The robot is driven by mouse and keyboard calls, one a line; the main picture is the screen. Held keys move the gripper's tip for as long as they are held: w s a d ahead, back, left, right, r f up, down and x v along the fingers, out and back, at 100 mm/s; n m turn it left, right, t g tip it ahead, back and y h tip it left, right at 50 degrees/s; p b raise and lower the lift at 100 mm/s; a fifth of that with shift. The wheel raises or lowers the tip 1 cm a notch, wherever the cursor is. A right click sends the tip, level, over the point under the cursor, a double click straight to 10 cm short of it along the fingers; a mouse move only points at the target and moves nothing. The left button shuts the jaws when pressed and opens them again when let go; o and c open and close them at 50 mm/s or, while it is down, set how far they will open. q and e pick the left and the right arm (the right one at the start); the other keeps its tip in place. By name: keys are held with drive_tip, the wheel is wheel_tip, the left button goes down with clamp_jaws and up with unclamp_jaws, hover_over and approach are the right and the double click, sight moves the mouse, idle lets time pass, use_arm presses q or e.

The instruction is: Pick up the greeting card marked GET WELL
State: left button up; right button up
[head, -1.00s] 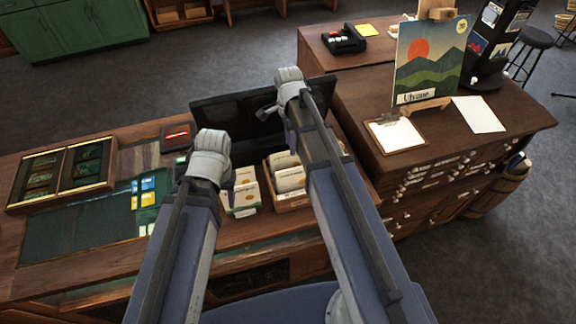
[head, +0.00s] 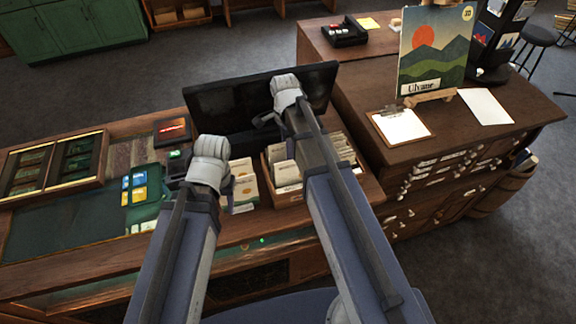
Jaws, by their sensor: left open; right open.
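I cannot make out a card marked GET WELL; no lettering of that kind is legible. Small printed cards or packets stand in a wooden box (head: 289,197) on the counter, and pale ones (head: 243,186) stand just left of it. A dark rack (head: 503,32) at the top right holds several cards too small to read. My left gripper (head: 227,199) is over the counter by the pale packets, its fingers small and partly hidden. My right gripper (head: 265,119) is in front of the dark screen, partly hidden by its arm. Both are open, with nothing seen held.
A dark screen (head: 232,107) stands behind the box. A divided wooden case (head: 96,180) and green mat (head: 70,228) lie left. The right cabinet carries a clipboard (head: 402,125), white sheet (head: 486,106) and mountain picture (head: 435,47). Open floor (head: 545,200) lies at right.

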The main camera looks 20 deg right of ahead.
drive_tip(key=shift+f, duration=0.55)
drive_tip(key=shift+r, duration=0.1)
clamp_jaws()
